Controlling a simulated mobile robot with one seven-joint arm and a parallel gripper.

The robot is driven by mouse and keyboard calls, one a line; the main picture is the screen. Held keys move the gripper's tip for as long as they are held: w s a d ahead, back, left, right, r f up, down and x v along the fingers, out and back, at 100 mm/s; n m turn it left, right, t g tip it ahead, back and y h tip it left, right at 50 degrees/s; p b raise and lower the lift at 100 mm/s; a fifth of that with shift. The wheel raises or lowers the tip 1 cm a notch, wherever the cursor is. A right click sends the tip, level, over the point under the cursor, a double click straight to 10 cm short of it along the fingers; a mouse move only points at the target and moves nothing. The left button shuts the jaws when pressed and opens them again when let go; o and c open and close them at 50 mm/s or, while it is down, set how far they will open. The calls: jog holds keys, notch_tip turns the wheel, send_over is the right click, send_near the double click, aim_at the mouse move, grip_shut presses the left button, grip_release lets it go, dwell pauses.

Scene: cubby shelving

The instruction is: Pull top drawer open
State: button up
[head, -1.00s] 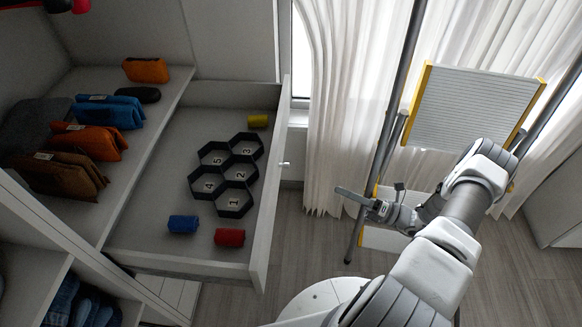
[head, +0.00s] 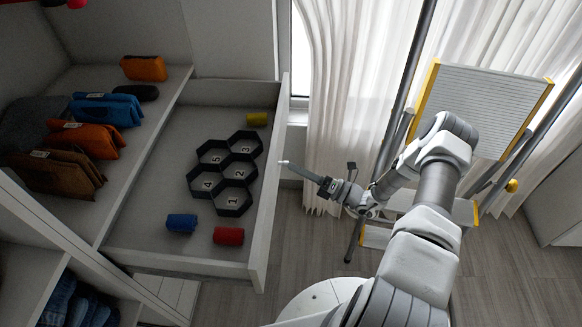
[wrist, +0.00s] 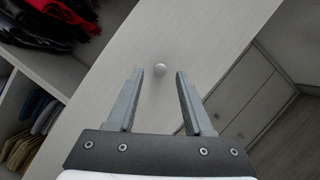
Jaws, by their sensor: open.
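The top drawer (head: 262,215) is pulled out, showing its inside with a black hexagonal organizer (head: 232,198) and small rolled items. Its front carries a small round white knob (wrist: 160,69). My gripper (head: 287,163) is beside the outer face of the drawer front, close to the knob. In the wrist view my gripper (wrist: 158,75) is open, with the knob between and just beyond the fingertips. Whether a finger touches the knob cannot be told. The knob is hard to make out in the head view.
In the drawer lie a yellow roll (head: 257,119), a blue roll (head: 182,223) and a red roll (head: 228,236). Several pouches lie on the shelf at left. A ladder (head: 488,105) stands at right before white curtains (head: 345,90). Wooden floor (head: 320,245) is clear by the drawer.

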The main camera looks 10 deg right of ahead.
jog(key=shift+x, duration=1.1)
grip_shut()
dwell(0.7)
